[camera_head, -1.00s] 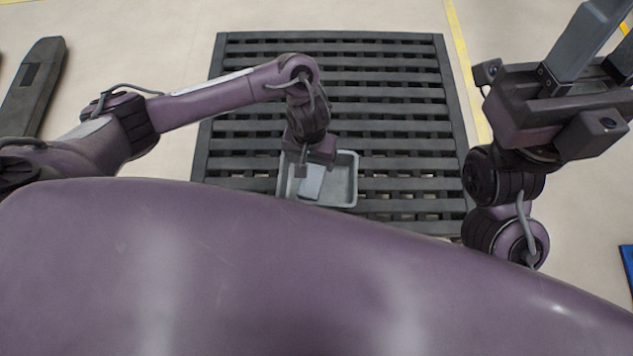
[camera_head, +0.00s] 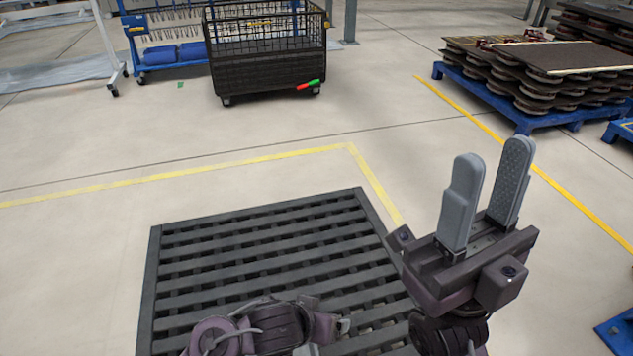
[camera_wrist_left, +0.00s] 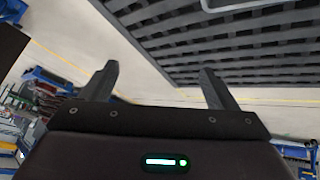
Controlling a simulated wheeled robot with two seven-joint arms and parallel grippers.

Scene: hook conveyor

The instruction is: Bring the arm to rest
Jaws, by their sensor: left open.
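My right gripper (camera_head: 493,152) stands upright at the right of the head view, its two grey fingers apart with nothing between them. My left arm shows only in part at the bottom of the head view, low over the black slatted platform (camera_head: 170,290). In the left wrist view my left gripper (camera_wrist_left: 157,82) has its two dark fingers spread wide, with nothing between them. The platform (camera_wrist_left: 200,45) lies beyond the fingers there. A grey tray edge (camera_wrist_left: 235,5) shows at the top of that view; the tray is out of the head view.
Yellow floor lines (camera_head: 270,157) run behind and right of the platform. A black mesh cart (camera_head: 265,65) and a blue hook rack (camera_head: 165,45) stand at the back. Stacked brown parts on a blue pallet (camera_head: 550,118) are at the right. The floor between is clear.

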